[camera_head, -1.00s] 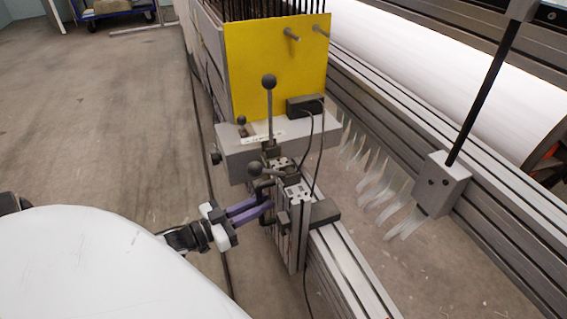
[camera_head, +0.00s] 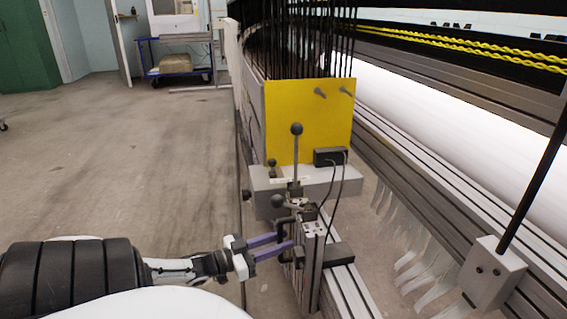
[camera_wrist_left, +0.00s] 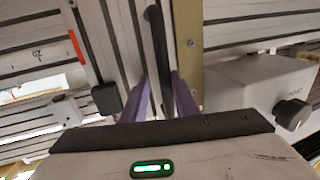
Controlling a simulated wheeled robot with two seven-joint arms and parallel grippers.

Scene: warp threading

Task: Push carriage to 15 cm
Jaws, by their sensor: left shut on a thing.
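The carriage is a grey block (camera_head: 263,205) with a yellow plate (camera_head: 308,122) above it and a grey upright (camera_head: 312,268) below, sitting on a metal rail (camera_head: 352,295). My left gripper (camera_head: 288,247), with purple fingers, is at the left side of the upright. In the left wrist view, a black bar handle (camera_wrist_left: 157,38) runs between the fingers (camera_wrist_left: 160,85), and they are shut on it. A rail scale (camera_wrist_left: 40,54) shows an upside-down "20" near a red mark (camera_wrist_left: 77,46). My right gripper is not in view.
Black-knobbed levers (camera_head: 296,150) and a black box with cables (camera_head: 329,156) are on the carriage. A grey block on a black rod (camera_head: 493,272) hangs at right. A white roller (camera_head: 440,115) lies behind.

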